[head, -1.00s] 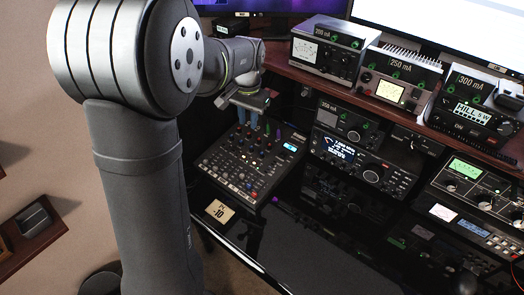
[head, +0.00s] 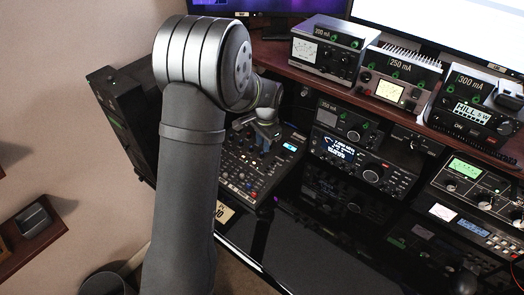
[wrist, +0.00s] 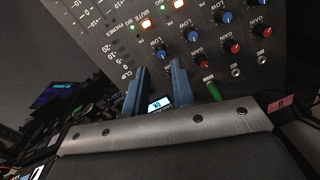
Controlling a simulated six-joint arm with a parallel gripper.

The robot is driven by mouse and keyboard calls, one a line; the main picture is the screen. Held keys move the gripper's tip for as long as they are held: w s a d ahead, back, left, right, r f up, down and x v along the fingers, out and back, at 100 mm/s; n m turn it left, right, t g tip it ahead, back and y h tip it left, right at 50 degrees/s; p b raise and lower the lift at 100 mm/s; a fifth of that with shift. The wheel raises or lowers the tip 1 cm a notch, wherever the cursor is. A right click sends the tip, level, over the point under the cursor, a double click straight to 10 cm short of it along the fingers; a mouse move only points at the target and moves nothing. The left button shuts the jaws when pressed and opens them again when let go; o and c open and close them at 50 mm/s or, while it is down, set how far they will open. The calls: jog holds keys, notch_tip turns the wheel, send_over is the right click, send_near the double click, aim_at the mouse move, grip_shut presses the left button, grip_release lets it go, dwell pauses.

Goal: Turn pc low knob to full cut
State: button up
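The mixer (head: 240,188) lies on the desk, its face covered in small knobs. In the wrist view its panel (wrist: 120,45) fills the top, with blue knobs marked LOW and red knobs marked GAIN. My gripper (wrist: 159,66) is open, its two blue fingers apart. A blue LOW knob (wrist: 163,53) shows just beyond the gap between the fingertips; I cannot tell whether they touch it. Another blue LOW knob (wrist: 191,35) is to its right. I cannot read which channel is PC. In the head view my gripper (head: 264,138) is low over the mixer's upper right part.
Radio units (head: 362,165) stand right of the mixer, with metered boxes (head: 325,50) on the shelf above. A dark case (head: 120,110) stands at the left. A label card (head: 224,213), partly hidden by my arm, is at the mixer's front. The glossy black desk front (head: 310,250) is clear.

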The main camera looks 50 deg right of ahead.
aim_at(262, 153)
jog(key=f, duration=0.5)
jog(key=shift+w, duration=0.25)
grip_shut()
